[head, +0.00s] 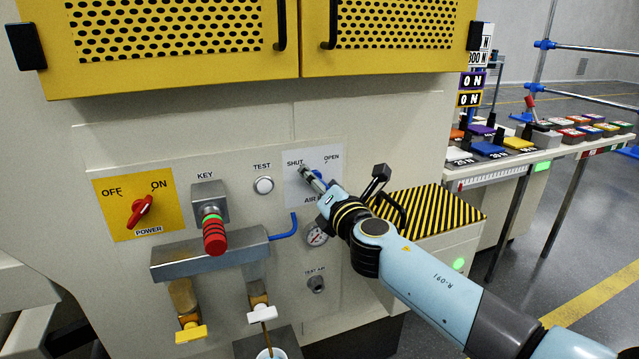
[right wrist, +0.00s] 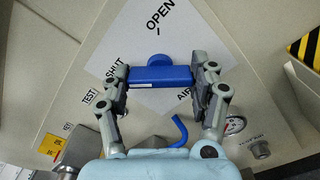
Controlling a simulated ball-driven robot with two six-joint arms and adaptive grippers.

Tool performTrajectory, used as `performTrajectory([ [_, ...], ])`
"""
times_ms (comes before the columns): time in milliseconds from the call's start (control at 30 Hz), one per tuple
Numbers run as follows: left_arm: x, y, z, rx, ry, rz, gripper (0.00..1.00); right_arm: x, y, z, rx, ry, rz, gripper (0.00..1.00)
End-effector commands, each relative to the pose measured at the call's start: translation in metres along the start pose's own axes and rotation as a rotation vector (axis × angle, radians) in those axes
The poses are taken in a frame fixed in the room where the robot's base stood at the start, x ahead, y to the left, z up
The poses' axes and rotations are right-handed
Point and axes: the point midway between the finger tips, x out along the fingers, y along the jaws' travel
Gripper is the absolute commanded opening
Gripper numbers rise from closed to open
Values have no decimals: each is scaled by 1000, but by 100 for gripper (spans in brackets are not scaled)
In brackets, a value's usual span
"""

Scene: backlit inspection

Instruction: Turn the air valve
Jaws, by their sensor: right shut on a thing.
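The air valve has a blue handle (right wrist: 160,77) on a white plate marked SHUT and OPEN. In the right wrist view the handle lies crosswise between my fingers, with its round blue hub (right wrist: 158,59) behind it. My right gripper (right wrist: 160,82) is shut on the handle, one finger at each end. In the head view my right gripper (head: 317,182) is at the valve plate (head: 296,193) and hides most of the handle. I cannot tell exactly which mark the handle points to. My left gripper is not in view.
Left of the valve are a TEST button (head: 264,185), a red-handled key switch (head: 214,234) and a red power knob (head: 140,211). A pressure gauge (head: 317,236) sits below the valve. A striped box (head: 432,211) stands to the right, close to my arm.

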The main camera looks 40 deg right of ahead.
Motion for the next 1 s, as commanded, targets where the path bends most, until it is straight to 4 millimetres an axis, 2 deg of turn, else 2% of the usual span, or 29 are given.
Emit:
performTrajectory([
  [33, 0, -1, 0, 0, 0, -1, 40, 0, 0, 0, 0, 0, -1, 35],
  [100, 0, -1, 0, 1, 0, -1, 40, 0, 0, 0, 0, 0, -1, 29],
  [467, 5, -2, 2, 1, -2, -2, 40, 0, -1, -1, 72, 0, 0, 28],
  [1000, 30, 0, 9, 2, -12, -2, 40, -1, -3, -3, 527, 1, -3, 28],
])
